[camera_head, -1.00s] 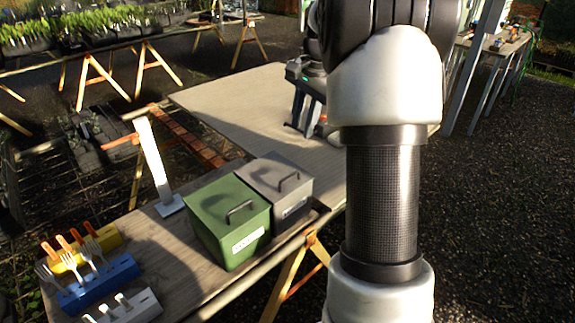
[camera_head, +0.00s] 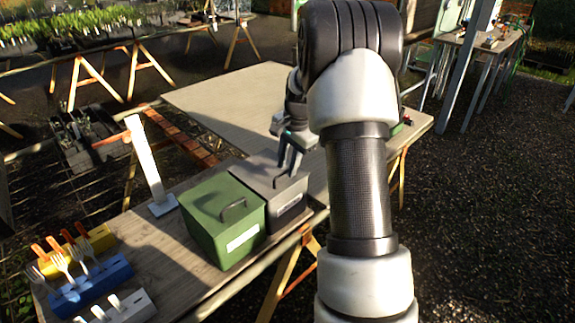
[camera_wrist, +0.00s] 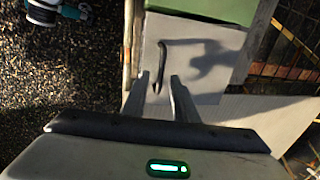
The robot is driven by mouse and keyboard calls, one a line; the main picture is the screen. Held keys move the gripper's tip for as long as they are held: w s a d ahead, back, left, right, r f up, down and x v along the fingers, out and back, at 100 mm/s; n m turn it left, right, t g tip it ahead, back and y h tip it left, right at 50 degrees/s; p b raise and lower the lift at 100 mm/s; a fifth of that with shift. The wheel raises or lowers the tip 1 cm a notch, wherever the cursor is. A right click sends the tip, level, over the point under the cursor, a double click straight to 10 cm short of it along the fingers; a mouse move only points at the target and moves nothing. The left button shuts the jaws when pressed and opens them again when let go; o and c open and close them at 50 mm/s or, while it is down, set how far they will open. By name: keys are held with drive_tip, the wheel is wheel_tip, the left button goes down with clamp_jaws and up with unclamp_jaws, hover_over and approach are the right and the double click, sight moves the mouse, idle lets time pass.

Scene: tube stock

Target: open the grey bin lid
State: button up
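The grey bin (camera_head: 291,207) stands on the wooden table against the right side of the green bin (camera_head: 222,222). Its flat grey lid (camera_wrist: 212,60) is shut and carries a dark bar handle (camera_wrist: 164,58). My gripper (camera_head: 284,172) is over the lid with its fingers pointing down. In the wrist view my gripper (camera_wrist: 160,77) is open, and the handle's near end appears between the two fingers. I cannot tell whether a finger touches the handle. In the head view the gripper partly hides the handle and lid.
The green bin's lid is shut, with its own handle (camera_head: 233,208). A white post (camera_head: 148,165) on a base stands behind it. Blue (camera_head: 92,283), yellow and white blocks holding forks and other utensils are at the front left. A bare board (camera_head: 230,95) extends behind the bins.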

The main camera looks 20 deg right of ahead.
clamp_jaws()
idle(1.5)
